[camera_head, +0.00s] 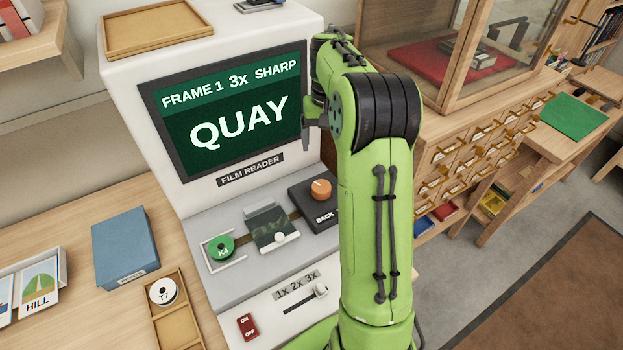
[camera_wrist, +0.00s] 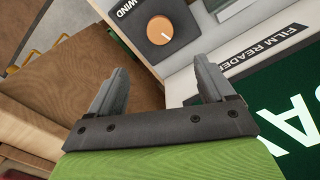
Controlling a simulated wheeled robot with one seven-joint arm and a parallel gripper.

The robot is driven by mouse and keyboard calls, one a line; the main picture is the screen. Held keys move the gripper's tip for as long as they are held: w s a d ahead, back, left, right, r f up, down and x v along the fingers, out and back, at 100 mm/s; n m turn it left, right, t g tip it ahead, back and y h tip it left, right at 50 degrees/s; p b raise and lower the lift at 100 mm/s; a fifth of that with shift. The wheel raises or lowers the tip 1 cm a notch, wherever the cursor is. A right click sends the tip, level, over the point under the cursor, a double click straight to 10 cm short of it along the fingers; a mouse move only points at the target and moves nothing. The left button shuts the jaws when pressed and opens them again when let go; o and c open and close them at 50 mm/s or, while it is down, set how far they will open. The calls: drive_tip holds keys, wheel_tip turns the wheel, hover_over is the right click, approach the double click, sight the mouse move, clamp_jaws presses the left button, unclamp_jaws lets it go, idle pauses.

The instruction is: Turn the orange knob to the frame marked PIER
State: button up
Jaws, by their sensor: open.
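The orange knob (camera_head: 320,189) sits on a dark block labelled BACK, on the right of the film reader's sloped deck. In the wrist view the knob (camera_wrist: 160,30) shows a pale pointer line, and part of the word WIND is beside it. The film reader's screen (camera_head: 228,110) reads FRAME 1, 3x, SHARP and QUAY. My gripper (camera_wrist: 156,80) is open and empty, its two fingers spread apart. In the wrist view the knob lies beyond the fingertips, not between them. In the head view my arm hides part of the knob's block.
A green K4 reel (camera_head: 220,248), a small film stage (camera_head: 274,230), a magnification slider (camera_head: 320,292) and a red ON/OFF switch (camera_head: 248,327) are on the reader. A blue box (camera_head: 125,245) stands at left. A glass-fronted case (camera_head: 440,50) stands close at right.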

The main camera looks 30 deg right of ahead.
sight(322, 186)
drive_tip(key=f+b, duration=0.1)
drive_tip(key=f, duration=0.4)
drive_tip(key=f+b, duration=0.1)
drive_tip(key=f, duration=0.4)
drive_tip(key=f+b, duration=0.2)
drive_tip(key=f, duration=0.3)
drive_tip(key=shift+s+a+f, duration=0.15)
drive_tip(key=shift+a, duration=0.1)
drive_tip(key=c, duration=1.1)
